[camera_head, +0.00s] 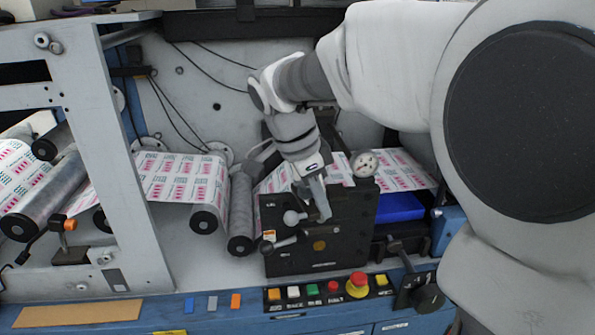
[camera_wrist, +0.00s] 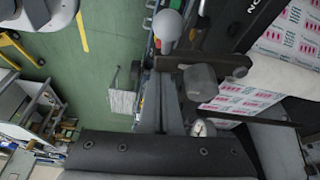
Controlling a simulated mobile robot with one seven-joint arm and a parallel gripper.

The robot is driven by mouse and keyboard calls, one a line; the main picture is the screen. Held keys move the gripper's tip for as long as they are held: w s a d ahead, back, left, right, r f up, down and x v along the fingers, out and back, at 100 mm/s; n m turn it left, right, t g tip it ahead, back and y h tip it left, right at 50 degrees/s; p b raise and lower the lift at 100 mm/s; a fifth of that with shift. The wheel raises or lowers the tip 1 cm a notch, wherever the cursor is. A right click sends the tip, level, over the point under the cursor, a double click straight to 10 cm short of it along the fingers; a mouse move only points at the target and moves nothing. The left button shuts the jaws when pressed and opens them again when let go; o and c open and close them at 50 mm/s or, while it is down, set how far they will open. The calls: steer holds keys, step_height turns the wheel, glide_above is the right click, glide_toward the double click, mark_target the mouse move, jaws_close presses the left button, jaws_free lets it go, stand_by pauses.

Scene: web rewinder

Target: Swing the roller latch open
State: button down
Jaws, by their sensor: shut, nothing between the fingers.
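A black latch block (camera_head: 350,215) stands on the front of the machine. A lever with a light grey ball knob (camera_head: 293,217) is on its left part, and a second lever with a grey grip (camera_head: 270,246) sits lower left. I cannot tell which of them is the roller latch. In the wrist view the ball knob (camera_wrist: 167,25) is at the top, and a dark grey rounded grip (camera_wrist: 200,82) on a dark bar is below it. My gripper (camera_head: 326,214) is shut and empty, pointing down in front of the block, right of the ball knob. Contact is unclear.
A round gauge (camera_head: 365,164) sits above the block. A printed web runs over rollers (camera_head: 205,218) to the left. A button panel with a red stop button (camera_head: 358,285) lies below, and a black rotary handle (camera_head: 420,292) is at lower right.

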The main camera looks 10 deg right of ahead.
steer(key=shift+s+a, duration=0.2)
steer(key=shift+a, duration=0.45)
steer(key=shift+a, duration=0.1)
steer(key=d, duration=0.4)
steer(key=p+v, duration=0.1)
steer(key=v, duration=0.9)
steer(key=shift+w, duration=0.3)
steer(key=shift+s+d, duration=0.1)
steer(key=shift+d, duration=0.05)
